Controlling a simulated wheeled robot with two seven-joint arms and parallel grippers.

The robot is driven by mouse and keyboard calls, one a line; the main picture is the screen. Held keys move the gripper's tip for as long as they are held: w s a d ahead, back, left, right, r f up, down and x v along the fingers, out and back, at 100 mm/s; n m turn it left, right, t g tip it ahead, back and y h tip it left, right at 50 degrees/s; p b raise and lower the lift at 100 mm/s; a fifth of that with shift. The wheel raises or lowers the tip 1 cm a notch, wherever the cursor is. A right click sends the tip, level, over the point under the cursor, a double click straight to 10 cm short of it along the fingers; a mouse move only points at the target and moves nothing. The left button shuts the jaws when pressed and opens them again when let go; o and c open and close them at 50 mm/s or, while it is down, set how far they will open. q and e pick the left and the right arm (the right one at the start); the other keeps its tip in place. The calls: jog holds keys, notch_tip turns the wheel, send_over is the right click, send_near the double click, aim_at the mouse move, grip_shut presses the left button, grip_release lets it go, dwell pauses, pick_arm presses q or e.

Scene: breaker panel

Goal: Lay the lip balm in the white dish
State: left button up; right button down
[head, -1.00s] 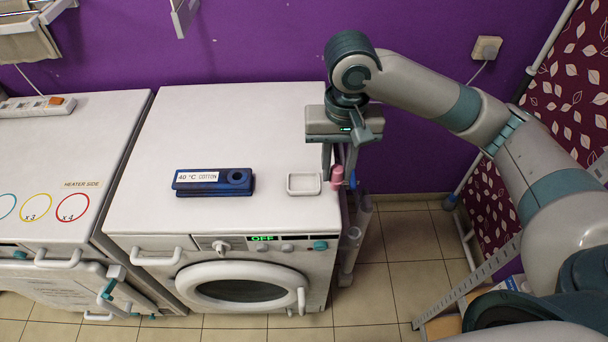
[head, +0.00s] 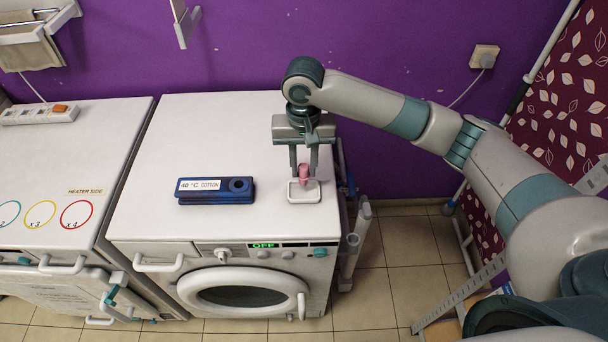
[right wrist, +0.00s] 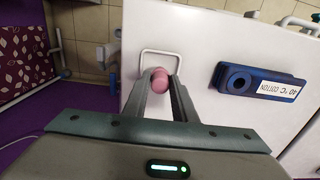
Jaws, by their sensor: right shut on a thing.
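The pink lip balm (head: 303,173) is between the fingers of my right gripper (head: 304,172), which is shut on it. It stands roughly upright over the back part of the white dish (head: 304,198). The dish is small and shallow, on the front right of the washing machine top. In the right wrist view, the lip balm (right wrist: 160,79) shows between the fingertips (right wrist: 160,84), in front of part of the dish (right wrist: 146,53). I cannot tell whether the lip balm touches the dish. My left gripper is not in view.
A blue block (head: 215,190) labelled "40 °C COTTON", with a round hole, lies left of the dish. The washing machine top (head: 210,130) is otherwise clear. Grey tubes (head: 355,235) stand beside its right side. A second white machine (head: 70,160) is at left.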

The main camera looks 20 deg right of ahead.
aim_at(304, 176)
jog(key=shift+f+p, duration=0.65)
jog(key=shift+f, duration=1.35)
jog(key=shift+f, duration=0.1)
jog(key=c, duration=1.5)
grip_release()
jog(key=shift+o, duration=0.2)
jog(key=shift+r, duration=0.7)
notch_tip(304, 176, up, 11)
jog(key=b, duration=0.3)
